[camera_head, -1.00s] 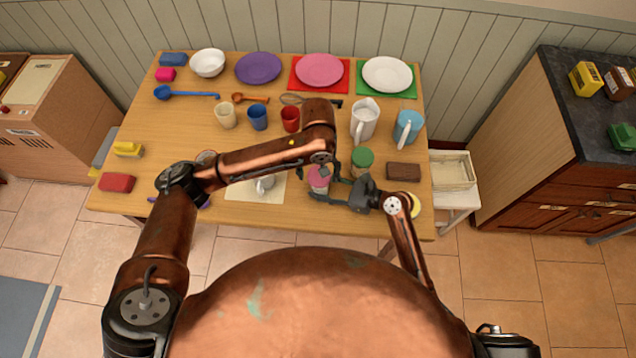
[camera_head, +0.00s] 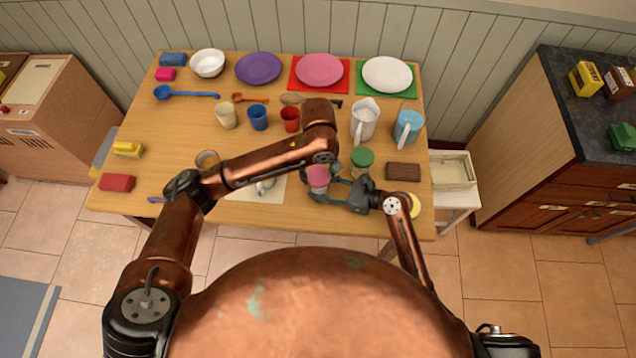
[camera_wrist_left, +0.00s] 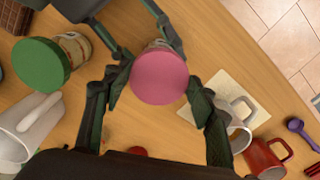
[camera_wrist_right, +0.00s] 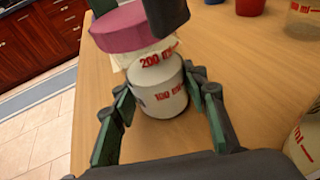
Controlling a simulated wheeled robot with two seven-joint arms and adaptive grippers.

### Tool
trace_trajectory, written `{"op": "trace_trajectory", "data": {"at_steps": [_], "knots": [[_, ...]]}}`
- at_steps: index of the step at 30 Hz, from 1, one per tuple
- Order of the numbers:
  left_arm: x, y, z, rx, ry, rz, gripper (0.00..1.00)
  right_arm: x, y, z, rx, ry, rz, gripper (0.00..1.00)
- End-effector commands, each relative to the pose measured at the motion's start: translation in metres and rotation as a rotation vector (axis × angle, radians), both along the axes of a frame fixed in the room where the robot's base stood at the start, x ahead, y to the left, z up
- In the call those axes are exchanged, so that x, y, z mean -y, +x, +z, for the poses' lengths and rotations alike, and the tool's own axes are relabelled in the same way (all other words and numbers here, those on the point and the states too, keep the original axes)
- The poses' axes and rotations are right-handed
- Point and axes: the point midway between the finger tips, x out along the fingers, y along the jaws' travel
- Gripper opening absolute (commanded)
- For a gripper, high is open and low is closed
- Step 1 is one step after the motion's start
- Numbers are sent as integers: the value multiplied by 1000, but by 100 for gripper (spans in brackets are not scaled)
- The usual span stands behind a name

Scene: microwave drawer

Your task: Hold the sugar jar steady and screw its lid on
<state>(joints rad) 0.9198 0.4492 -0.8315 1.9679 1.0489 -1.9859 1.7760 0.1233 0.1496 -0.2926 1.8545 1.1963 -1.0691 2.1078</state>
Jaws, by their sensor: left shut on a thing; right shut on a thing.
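The sugar jar (camera_wrist_right: 160,90) is clear, with red ml marks and white contents, and stands upright on the table. Its pink lid (camera_wrist_left: 160,77) sits on its top; the lid also shows in the head view (camera_head: 318,176). My left gripper (camera_wrist_left: 157,88) is shut on the lid from above, one finger on each side. My right gripper (camera_wrist_right: 160,92) is shut on the jar's lower body from the side. Whether the lid's thread is engaged cannot be told. The left gripper hides part of the lid in the right wrist view.
A green-lidded jar (camera_head: 362,159) stands close behind my right gripper, with a brown block (camera_head: 403,172) to its right. A metal mug (camera_head: 266,186) on a pale sheet (camera_head: 240,192) is to the left. Cups and pitchers stand behind. The table's front edge is near.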

Motion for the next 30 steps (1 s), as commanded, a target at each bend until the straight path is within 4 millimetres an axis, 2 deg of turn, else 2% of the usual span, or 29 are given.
{"op": "trace_trajectory", "data": {"at_steps": [5, 8, 15, 23, 30], "knots": [[-5, -1, -2, -6, 14, 3, 23, 5, 4, 1, 3, -1, -14, 0], [-6, -1, -3, -7, 16, -13, 22, 6, 5, 1, 3, -1, -15, 0], [-7, -1, -3, -8, 18, -294, 22, 7, 6, 1, 5, -3, -17, 0], [-7, -1, -4, -11, 17, -466, 22, 7, 6, 1, 6, -4, -18, 0], [-7, -2, -4, -13, 16, -751, 22, 7, 6, 1, 6, -4, -19, 0]]}}
